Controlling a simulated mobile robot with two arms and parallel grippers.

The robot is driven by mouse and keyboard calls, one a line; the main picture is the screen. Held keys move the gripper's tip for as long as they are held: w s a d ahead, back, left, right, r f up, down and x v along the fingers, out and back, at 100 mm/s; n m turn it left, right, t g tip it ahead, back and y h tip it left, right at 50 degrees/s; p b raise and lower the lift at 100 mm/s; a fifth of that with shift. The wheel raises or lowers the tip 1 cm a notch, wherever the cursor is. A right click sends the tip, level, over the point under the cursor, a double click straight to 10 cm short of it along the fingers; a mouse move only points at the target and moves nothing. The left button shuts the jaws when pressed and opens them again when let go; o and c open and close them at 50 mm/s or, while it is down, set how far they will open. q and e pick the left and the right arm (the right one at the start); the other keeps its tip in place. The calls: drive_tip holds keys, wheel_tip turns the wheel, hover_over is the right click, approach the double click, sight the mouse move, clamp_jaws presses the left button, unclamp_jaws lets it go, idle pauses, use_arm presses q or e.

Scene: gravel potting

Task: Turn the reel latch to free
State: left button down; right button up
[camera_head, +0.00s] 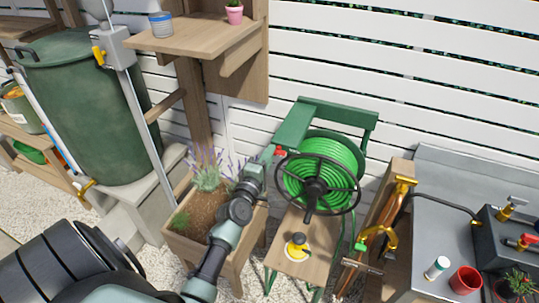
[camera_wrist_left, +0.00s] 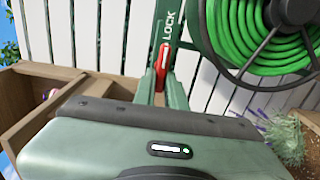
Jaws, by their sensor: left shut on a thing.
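The hose reel (camera_head: 318,183) holds coiled green hose on a green frame, with a dark handwheel in front. Its red latch (camera_head: 279,152) is on the frame, left of the coil. In the left wrist view the red latch (camera_wrist_left: 163,62) has a white line on it and lies in line with the white word LOCK (camera_wrist_left: 168,24) on the green bar. My left gripper (camera_head: 267,160) reaches the latch from below left. In the left wrist view its fingers (camera_wrist_left: 161,82) are shut on the latch, hiding its lower end. No FREE mark is visible. My right gripper is out of view.
A planter (camera_head: 180,243) with lavender stands beneath my left arm. A yellow-and-black item sits on a wooden stand (camera_head: 308,262) below the reel. A green barrel (camera_head: 85,110) stands left, a wooden shelf (camera_head: 190,34) hangs above, and a grey bench (camera_head: 440,225) stands right.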

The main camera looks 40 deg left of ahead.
use_arm(q)
drive_tip(key=shift+r, duration=0.1)
drive_tip(key=c, duration=1.5)
unclamp_jaws()
drive_tip(key=shift+o, duration=0.2)
drive_tip(key=b+v, duration=0.1)
drive_tip(key=v, duration=0.6)
drive_tip(key=shift+s, duration=0.35)
